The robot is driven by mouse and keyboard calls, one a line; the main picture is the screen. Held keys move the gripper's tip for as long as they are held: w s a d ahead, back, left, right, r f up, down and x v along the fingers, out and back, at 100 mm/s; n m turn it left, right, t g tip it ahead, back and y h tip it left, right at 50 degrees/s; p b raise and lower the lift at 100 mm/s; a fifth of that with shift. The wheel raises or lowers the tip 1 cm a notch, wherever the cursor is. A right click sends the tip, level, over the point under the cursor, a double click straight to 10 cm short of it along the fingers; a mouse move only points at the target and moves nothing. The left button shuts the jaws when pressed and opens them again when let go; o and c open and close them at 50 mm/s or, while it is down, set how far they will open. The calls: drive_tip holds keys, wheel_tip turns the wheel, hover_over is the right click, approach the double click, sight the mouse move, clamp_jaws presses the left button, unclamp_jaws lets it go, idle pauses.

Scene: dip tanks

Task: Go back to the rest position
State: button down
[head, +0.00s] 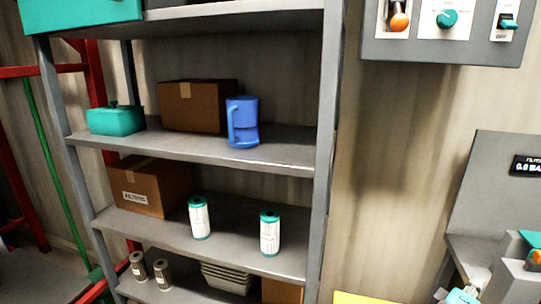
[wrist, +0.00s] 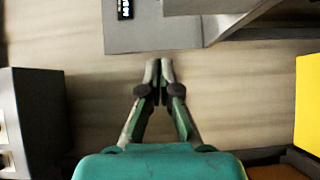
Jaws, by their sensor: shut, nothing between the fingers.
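My gripper (wrist: 158,68) shows in the wrist view, with its teal body at the bottom and its two grey and green fingers pointing up the picture. The fingertips are together and nothing is between them. The fingers are in front of a bare beige wall, apart from anything else.
A grey shelf unit (head: 328,120) holds boxes, a blue jug (head: 242,122), a teal pot (head: 116,119) and white-and-teal canisters (head: 199,218). A control panel (head: 408,52) hangs on the wall. A grey machine with a display (head: 526,166) stands at right. A yellow object (wrist: 308,105) is right of the gripper.

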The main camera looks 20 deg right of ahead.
drive_tip(key=s+a+f+n+t+y, duration=0.1)
drive_tip(key=s+a+f+t+y, duration=0.15)
drive_tip(key=a+f, duration=0.45)
drive_tip(key=s+a+f+n+t+y, duration=0.1)
drive_tip(key=s+a+f+t+y, duration=0.15)
drive_tip(key=a+f+y, duration=0.4)
drive_tip(key=s+a+f+t+y, duration=0.1)
drive_tip(key=s+a+f+t, duration=0.3)
drive_tip(key=a, duration=0.6)
drive_tip(key=s+a+m+y, duration=0.3)
drive_tip(key=s+a, duration=0.3)
drive_tip(key=s, duration=0.3)
drive_tip(key=s+a+m+y, duration=0.2)
drive_tip(key=s+a, duration=0.3)
drive_tip(key=s, duration=0.5)
drive_tip(key=shift+a+r+m+y, duration=0.2)
drive_tip(key=shift+a+m+y, duration=0.2)
drive_tip(key=shift+y, duration=0.5)
